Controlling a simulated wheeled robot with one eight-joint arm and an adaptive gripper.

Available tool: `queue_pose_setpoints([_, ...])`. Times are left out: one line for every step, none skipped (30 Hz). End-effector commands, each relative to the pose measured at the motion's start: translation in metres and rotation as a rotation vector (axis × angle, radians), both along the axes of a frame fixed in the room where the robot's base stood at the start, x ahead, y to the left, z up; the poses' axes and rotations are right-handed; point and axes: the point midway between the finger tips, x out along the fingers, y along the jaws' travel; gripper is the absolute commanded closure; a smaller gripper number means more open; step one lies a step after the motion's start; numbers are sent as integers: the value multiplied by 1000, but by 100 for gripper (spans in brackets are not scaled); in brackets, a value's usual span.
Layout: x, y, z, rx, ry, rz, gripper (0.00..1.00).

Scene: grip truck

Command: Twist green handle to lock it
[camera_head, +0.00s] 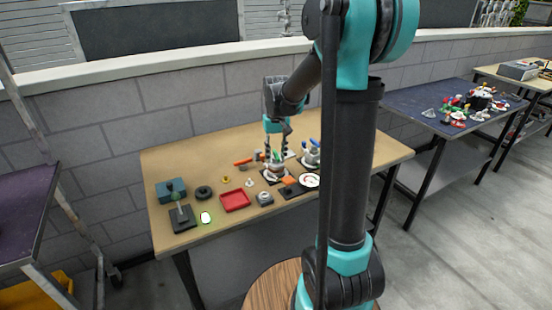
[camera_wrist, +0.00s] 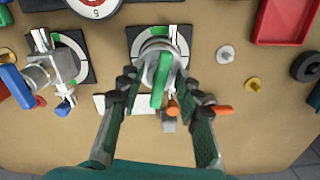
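The green handle (camera_wrist: 161,80) sits on a grey round valve body (camera_wrist: 152,55) over a square plate with a black-and-white dial and a green sector. The handle points toward the bottom of the wrist view. My gripper (camera_wrist: 160,90) is open, with one finger on each side of the handle and a visible gap to both. In the head view my gripper (camera_head: 277,146) hangs over the valve near the table's back middle, and its fingers partly hide the handle.
A blue-handled valve (camera_wrist: 45,72) stands to the left in the wrist view. An orange-handled hammer (camera_head: 243,161) lies close by. A red tray (camera_head: 235,200), white knob (camera_wrist: 225,54), yellow knob (camera_wrist: 253,84) and black ring (camera_head: 204,192) share the wooden table (camera_head: 190,153).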

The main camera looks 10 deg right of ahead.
Motion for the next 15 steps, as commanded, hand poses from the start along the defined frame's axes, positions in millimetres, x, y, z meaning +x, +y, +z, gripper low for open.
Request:
queue_pose_setpoints([0,0,2,0,0,0,66])
queue_pose_setpoints([0,0,3,0,0,0,66])
queue_pose_setpoints([0,0,6,0,0,0,66])
queue_pose_setpoints([0,0,8,0,0,0,66])
queue_pose_setpoints([0,0,10,0,0,0,66])
queue_pose_setpoints([0,0,13,0,0,0,66])
queue_pose_setpoints([0,0,15,0,0,0,66])
queue_pose_setpoints([0,0,17,0,0,0,66])
queue_pose_setpoints([0,0,20,0,0,0,66])
queue_pose_setpoints([0,0,23,0,0,1,66])
queue_pose_setpoints([0,0,25,0,0,1,66])
queue_pose_setpoints([0,0,28,0,0,1,66])
queue_pose_setpoints([0,0,30,0,0,1,66])
queue_pose_setpoints([0,0,32,0,0,1,66])
queue_pose_setpoints([0,0,35,0,0,1,66])
